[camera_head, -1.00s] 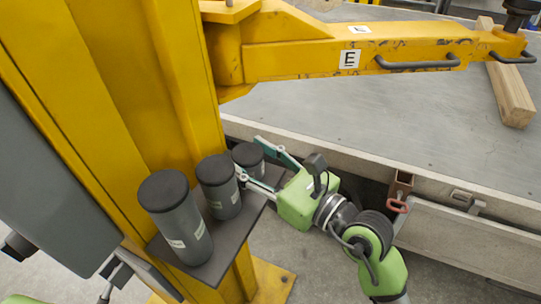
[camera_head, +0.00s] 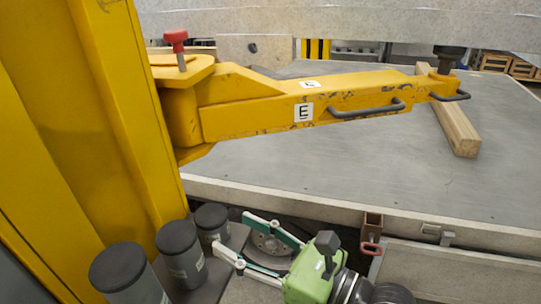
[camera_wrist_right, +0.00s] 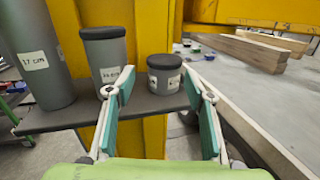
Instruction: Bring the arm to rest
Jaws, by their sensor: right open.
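My right gripper (camera_head: 231,231) is open, its two fingers spread apart with nothing between them. Its fingertips are close to the small grey canister (camera_head: 213,234) on the dark shelf of the yellow post. In the right wrist view the open fingers (camera_wrist_right: 157,76) point at that small canister (camera_wrist_right: 164,78), which stands upright beyond them. I cannot tell whether a finger touches it. My left gripper is not in view.
A middle canister (camera_head: 184,270) and a taller one (camera_head: 128,280) stand on the shelf (camera_wrist_right: 62,118). A yellow swing arm (camera_head: 255,113) reaches over the grey trailer bed (camera_head: 380,165). A wooden beam (camera_head: 458,130) lies on the bed.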

